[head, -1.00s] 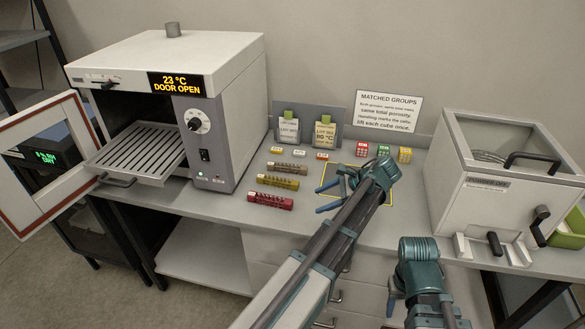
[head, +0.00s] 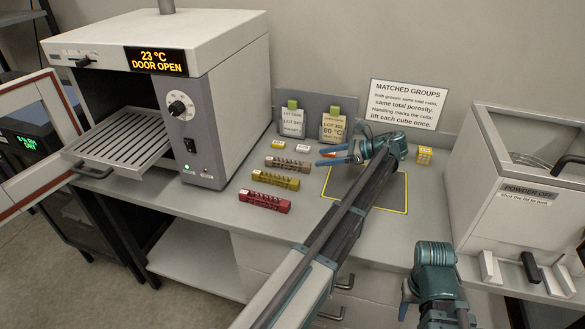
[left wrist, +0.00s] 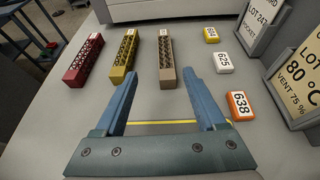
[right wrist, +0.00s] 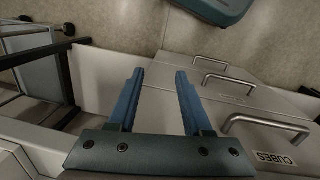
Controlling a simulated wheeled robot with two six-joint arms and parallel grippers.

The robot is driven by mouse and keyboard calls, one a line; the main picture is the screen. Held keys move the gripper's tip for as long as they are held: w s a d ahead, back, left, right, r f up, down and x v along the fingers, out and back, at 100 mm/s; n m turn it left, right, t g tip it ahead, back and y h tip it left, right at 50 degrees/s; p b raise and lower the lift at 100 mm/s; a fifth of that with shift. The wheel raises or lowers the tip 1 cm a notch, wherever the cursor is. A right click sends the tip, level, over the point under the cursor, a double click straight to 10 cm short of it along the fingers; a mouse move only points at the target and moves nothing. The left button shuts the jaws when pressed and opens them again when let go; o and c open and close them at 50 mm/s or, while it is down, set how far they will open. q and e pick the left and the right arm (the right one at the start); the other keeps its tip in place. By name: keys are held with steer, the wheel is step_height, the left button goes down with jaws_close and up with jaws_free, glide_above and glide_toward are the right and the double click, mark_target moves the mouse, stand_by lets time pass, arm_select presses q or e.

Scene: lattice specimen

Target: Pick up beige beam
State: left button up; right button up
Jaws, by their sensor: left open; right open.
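The beige beam (head: 288,164) is a lattice bar lying on the bench, the farthest of three parallel beams. In the left wrist view the beige beam (left wrist: 166,62) lies just beyond my left gripper's fingertips, pointing towards the gap between them. My left gripper (head: 328,157) is open and empty, its blue fingers over the bench right of the beam; it also shows in the left wrist view (left wrist: 165,85). My right gripper (right wrist: 158,75) is open and empty in front of the drawers, away from the beams.
A yellow beam (head: 275,180) and a red beam (head: 264,201) lie alongside.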

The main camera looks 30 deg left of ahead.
mark_target(294, 162)
arm_select(q)
steer(key=shift+w+f, duration=0.45)
steer(key=shift+f, duration=0.05)
steer(key=shift+s+a+f+b, duration=0.1)
steer(key=shift+s+a+b, duration=0.1)
steer(key=shift+a+b, duration=0.15)
steer(key=b+x, duration=0.2)
steer(key=x, duration=0.5)
steer(key=shift+b, duration=0.35)
steer(key=shift+s+a+f, duration=0.1)
steer(key=shift+a, duration=0.3)
arm_select(e)
steer(key=f, duration=0.4)
steer(key=shift+w+f, duration=0.1)
steer(key=shift+w, duration=0.3)
arm_select(q)
steer(key=b+x, duration=0.2)
steer(key=x, duration=0.3)
steer(key=shift+a+f, duration=0.1)
jaws_close()
arm_select(e)
step_height(294, 162, down, 2)
steer(key=shift+f, duration=0.1)
